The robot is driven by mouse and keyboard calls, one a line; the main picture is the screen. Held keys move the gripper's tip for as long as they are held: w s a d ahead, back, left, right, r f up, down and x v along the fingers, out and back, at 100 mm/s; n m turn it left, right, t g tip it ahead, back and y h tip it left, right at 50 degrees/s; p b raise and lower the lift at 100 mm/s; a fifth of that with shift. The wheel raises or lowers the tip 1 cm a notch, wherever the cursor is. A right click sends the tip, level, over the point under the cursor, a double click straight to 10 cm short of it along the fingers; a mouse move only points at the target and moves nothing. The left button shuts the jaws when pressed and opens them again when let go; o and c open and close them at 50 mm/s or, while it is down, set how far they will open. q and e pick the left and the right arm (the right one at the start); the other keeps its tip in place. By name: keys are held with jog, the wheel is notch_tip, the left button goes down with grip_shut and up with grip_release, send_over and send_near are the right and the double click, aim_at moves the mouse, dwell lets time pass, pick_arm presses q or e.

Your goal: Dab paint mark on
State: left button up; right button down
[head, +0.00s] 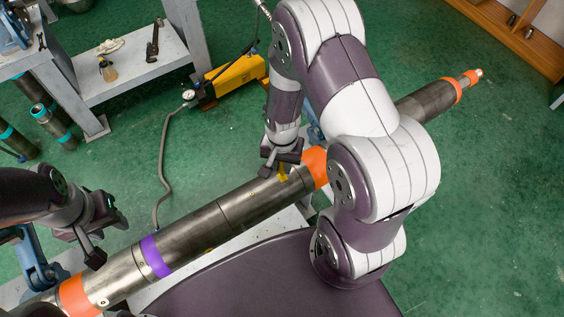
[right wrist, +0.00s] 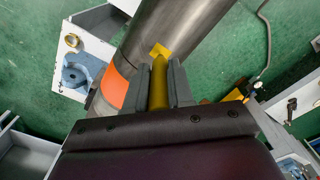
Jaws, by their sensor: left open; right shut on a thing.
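A long grey steel pipe (head: 205,228) runs diagonally across the head view, with orange bands and one purple band (head: 155,256). My right gripper (head: 283,165) is at the pipe, close to an orange band (head: 315,166). It is shut on a yellow paint marker (right wrist: 158,88), whose wide yellow tip lies over the pipe (right wrist: 170,32) in the right wrist view. I cannot tell whether the tip touches the steel. Small yellow spots (head: 252,193) show on the pipe to the left of the gripper. My left gripper (head: 98,252) is open beside the pipe, near the purple band.
A yellow hand pump (head: 235,74) with a gauge and grey hose lies on the green floor behind the pipe. A grey bench (head: 140,72) holds a wrench and a brush. Short pipes with teal bands stand at the left. Blue vise parts (head: 35,262) flank the pipe.

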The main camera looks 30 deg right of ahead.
notch_tip(320, 180, up, 6)
jog(key=p, duration=0.5)
